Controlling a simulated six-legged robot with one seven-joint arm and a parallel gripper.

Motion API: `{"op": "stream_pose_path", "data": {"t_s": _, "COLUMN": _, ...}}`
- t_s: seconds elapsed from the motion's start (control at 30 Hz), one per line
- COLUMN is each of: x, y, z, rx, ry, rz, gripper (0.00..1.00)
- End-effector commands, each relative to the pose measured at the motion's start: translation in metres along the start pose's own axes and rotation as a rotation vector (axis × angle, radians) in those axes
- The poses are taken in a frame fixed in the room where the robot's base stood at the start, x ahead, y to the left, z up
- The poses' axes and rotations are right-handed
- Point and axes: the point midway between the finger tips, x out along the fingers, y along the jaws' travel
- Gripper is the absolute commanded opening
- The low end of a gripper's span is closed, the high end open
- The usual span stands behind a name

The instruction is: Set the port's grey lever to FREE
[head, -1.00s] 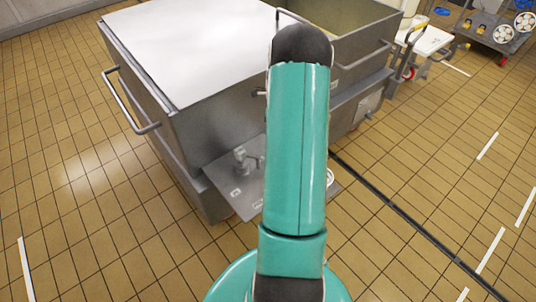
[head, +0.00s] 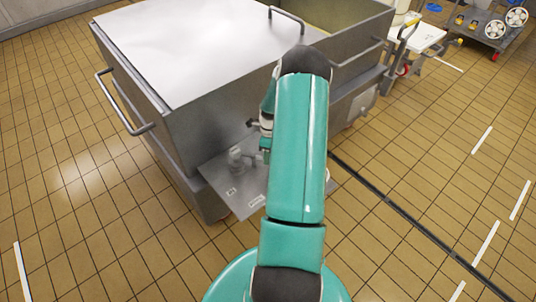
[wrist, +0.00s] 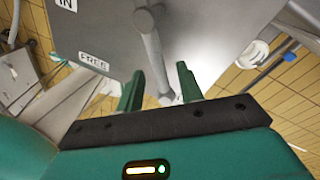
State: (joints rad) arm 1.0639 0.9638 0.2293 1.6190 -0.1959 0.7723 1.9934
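The port's plate (wrist: 215,35) is a grey metal sheet with white labels, FREE (wrist: 94,61) and IN, at the upper left of the wrist view. In the head view the plate (head: 222,178) sticks out low from the vat's front corner. The grey lever (wrist: 154,48) is a rod running from a round pivot at the top down between my fingers. My gripper (wrist: 160,72) is open, its two green fingers on either side of the lever with gaps visible. The lever points away from the FREE label, to its right. In the head view my arm hides most of the gripper.
The large steel vat (head: 205,120) with a side handle (head: 125,105) stands just behind the plate. A white-topped cart (head: 425,38) and a grey trolley (head: 490,30) stand at the back right. The tiled floor is clear left and right.

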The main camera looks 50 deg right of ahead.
Motion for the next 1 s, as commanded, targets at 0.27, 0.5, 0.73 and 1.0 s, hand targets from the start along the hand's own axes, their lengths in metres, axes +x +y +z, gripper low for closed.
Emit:
{"op": "stream_pose_path", "data": {"t_s": 0.27, "x": 0.0, "y": 0.0, "z": 0.0, "rx": 0.0, "ry": 0.0, "rz": 0.0, "gripper": 0.02}}
{"op": "stream_pose_path", "data": {"t_s": 0.5, "x": -0.001, "y": 0.0, "z": 0.0, "rx": 0.001, "ry": 0.0, "rz": 0.0, "gripper": 0.0}}
{"op": "stream_pose_path", "data": {"t_s": 0.73, "x": 0.0, "y": 0.003, "z": 0.002, "rx": 0.036, "ry": -0.007, "rz": 0.0, "gripper": 0.0}}
{"op": "stream_pose_path", "data": {"t_s": 1.0, "x": 0.001, "y": 0.013, "z": 0.008, "rx": 0.173, "ry": -0.035, "rz": -0.002, "gripper": 0.0}}
